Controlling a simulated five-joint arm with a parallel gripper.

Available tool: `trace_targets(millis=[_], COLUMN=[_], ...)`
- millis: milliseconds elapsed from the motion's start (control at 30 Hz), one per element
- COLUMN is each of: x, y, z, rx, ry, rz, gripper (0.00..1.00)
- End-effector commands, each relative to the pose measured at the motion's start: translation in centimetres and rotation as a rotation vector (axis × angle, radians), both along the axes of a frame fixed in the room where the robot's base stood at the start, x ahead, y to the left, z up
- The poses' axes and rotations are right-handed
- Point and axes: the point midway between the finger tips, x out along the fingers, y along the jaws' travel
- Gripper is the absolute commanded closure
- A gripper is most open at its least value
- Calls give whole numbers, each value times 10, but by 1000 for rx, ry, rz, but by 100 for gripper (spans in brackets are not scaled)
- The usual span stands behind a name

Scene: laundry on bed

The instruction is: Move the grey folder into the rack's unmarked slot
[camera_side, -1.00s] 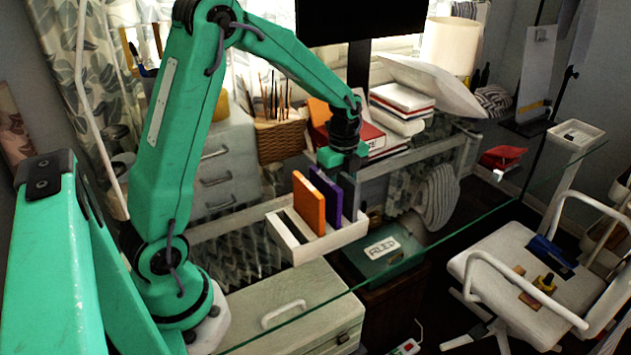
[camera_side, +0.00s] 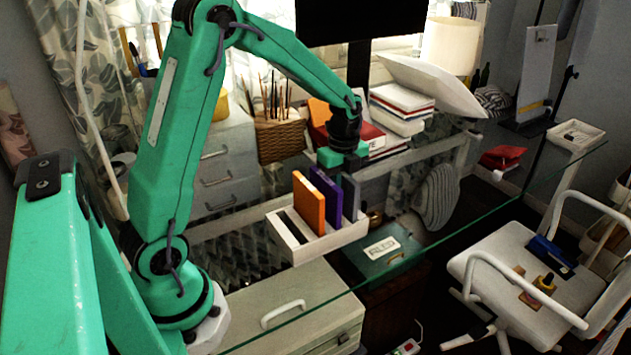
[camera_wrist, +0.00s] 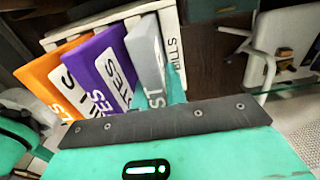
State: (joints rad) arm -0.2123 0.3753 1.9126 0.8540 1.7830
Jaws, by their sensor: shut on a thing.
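The grey folder (camera_side: 351,194) stands upright at the right end of the white rack (camera_side: 318,248), to the right of the purple folder (camera_side: 328,194). My gripper (camera_side: 343,160) is above it and shut on its upper part. In the wrist view the grey folder (camera_wrist: 146,50) shows letters ending in "ST", and the jaws below hide its near end. The lower edge of the folder is hidden by the rack, so I cannot tell how deep it sits. Letters like "ILLS" show beside it on the rack (camera_wrist: 172,45).
An orange folder (camera_side: 308,203) stands left of the purple one, with a dark gap at the rack's left. The rack is on a glass desk. A basket (camera_side: 281,138), red binder (camera_side: 372,138) and stacked books (camera_side: 402,97) are behind. A green box (camera_side: 381,250) is lower right.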

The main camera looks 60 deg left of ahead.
Motion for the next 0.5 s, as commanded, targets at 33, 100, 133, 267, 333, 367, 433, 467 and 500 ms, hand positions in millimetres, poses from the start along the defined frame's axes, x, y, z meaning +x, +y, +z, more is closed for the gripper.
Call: trace_targets(millis=[33, 100, 133, 267, 333, 367, 433, 467, 500], x=[0, 0, 1, 1, 1, 1, 1, 1, 1], y=[0, 0, 0, 0, 0, 0, 0, 0, 0], z=[1, 4, 5, 16, 25, 29, 39, 44, 51], rx=[0, 0, 1, 1, 1, 1, 1, 1, 1], ry=[-1, -2, -2, -4, -5, -5, -5, -5, -6], rz=[0, 0, 0, 0, 0, 0, 0, 0, 0], gripper=[100, 100, 100, 100, 100, 100, 100, 100, 100])
